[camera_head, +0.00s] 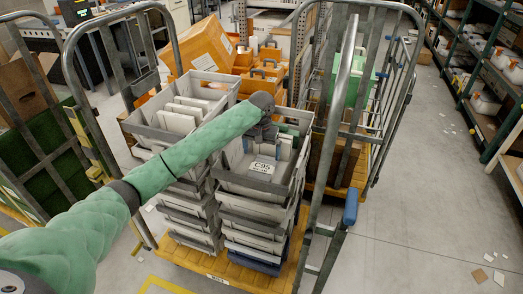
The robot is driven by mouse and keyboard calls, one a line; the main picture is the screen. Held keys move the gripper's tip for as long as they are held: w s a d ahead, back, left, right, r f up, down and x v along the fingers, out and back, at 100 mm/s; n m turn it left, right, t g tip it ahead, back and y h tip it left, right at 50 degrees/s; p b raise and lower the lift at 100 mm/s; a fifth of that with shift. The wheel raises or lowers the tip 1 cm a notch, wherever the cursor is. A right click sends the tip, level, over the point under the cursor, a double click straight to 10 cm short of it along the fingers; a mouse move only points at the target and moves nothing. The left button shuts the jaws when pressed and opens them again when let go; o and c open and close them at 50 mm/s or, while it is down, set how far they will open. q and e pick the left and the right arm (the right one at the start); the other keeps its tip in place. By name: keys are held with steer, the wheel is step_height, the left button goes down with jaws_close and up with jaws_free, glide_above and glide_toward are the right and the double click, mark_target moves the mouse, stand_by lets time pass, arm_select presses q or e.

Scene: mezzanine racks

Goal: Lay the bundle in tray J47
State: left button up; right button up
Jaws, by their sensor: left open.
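My left arm reaches in from the left, and its gripper (263,143) is open over the upper grey tray (243,186) of the right-hand stack. The fingers point down into this tray; whether they touch anything inside is hard to tell. No label reading J47 is legible. I cannot make out the bundle for certain. The top tray (158,131) of the left-hand stack holds several white flat items (188,108). My right gripper is not in view.
The tray stacks stand on a yellow-based roll cage with grey metal side frames (333,130) close to the arm. Orange boxes (203,47) and a green crate (352,80) stand behind. Green shelving (485,70) is at right, with open floor (420,190) before it.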

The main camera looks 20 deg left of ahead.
arm_select(q)
steer(key=shift+r, duration=1.05)
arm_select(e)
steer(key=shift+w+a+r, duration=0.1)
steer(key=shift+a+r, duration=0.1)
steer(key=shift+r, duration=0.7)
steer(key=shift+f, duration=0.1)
